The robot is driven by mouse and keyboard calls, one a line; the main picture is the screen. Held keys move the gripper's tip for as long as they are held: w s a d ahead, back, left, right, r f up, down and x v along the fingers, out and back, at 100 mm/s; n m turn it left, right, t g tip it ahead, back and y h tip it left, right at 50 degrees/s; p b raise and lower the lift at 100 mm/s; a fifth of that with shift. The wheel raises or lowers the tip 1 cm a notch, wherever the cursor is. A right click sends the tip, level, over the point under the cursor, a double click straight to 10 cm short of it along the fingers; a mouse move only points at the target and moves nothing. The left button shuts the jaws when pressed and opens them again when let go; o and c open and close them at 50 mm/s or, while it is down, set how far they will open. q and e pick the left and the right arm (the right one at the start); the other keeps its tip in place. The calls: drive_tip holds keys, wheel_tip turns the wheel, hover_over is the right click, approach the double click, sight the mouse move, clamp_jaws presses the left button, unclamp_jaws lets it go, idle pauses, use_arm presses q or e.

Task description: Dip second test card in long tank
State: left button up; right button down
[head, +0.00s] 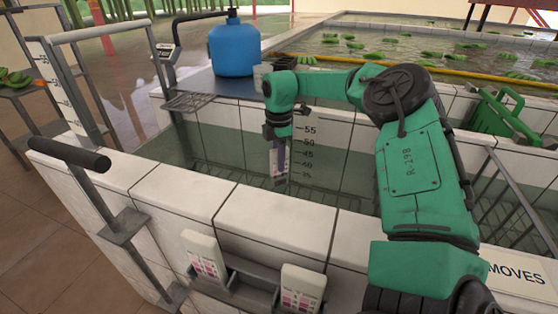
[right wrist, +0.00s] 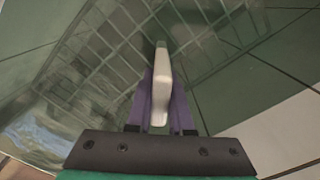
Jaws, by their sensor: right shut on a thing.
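My right gripper (head: 278,148) reaches down inside the long tank (head: 275,225), its purple fingers shut on a pale test card (head: 273,170). In the right wrist view the card (right wrist: 160,85) stands edge-on between the fingers (right wrist: 160,115), pointing down at the greenish water. Its far tip looks darker; I cannot tell exactly how deep it is. Two other cards, a left one (head: 206,258) and a right one (head: 302,288), with pink patches, sit in a grey holder (head: 245,285) on the tank's near outer wall. My left gripper is not in view.
A depth scale (head: 308,150) is on the tank's far wall. A wire rack (head: 230,178) lies under the water. A blue jug (head: 234,48) stands on the ledge behind.

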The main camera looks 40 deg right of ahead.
wheel_tip(320, 180, up, 27)
drive_tip(key=p, duration=2)
